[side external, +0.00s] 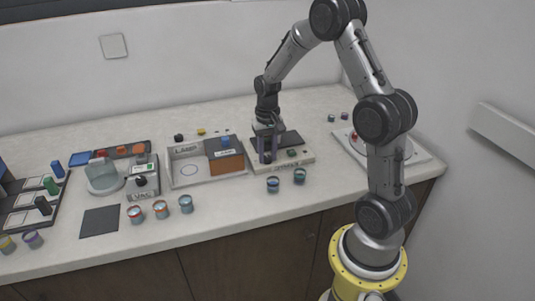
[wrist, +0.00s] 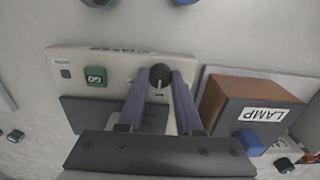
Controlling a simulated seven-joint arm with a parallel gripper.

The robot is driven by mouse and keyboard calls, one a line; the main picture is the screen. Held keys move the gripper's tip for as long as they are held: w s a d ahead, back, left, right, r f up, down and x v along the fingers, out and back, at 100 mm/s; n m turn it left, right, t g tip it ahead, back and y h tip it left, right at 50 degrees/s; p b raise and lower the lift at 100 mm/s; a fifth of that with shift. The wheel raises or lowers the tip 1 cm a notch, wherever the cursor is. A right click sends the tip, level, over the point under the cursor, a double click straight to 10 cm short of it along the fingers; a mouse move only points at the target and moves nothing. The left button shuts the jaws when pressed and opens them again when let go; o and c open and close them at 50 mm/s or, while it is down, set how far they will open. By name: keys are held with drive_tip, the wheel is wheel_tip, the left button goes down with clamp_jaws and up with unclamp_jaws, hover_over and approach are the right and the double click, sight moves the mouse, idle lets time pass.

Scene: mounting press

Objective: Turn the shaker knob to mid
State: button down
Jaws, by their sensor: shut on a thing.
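The shaker (side external: 305,159) is a pale base with a dark platform, a green button and a black knob. It fills the middle of the wrist view (wrist: 68,58), with the green button (wrist: 95,76) left of the knob. The round black knob (wrist: 160,72) sits between the purple fingertips, and a pale pointer line on it runs towards the bottom of the picture. My gripper (wrist: 160,80) points down and is shut on the knob. In the side view my gripper (side external: 267,157) stands over the shaker's left front part, and its fingers hide the knob. The scale marks are too small to read.
A brown box labelled LAMP (wrist: 240,103) with a blue button (wrist: 249,142) stands close beside the fingers. A round red-marked device (side external: 417,155) is at the right.

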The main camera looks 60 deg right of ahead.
sight(267, 157)
drive_tip(key=shift+r, duration=0.1)
drive_tip(key=c, duration=0.6)
unclamp_jaws()
wheel_tip(267, 157, up, 14)
drive_tip(key=shift+f, duration=0.15)
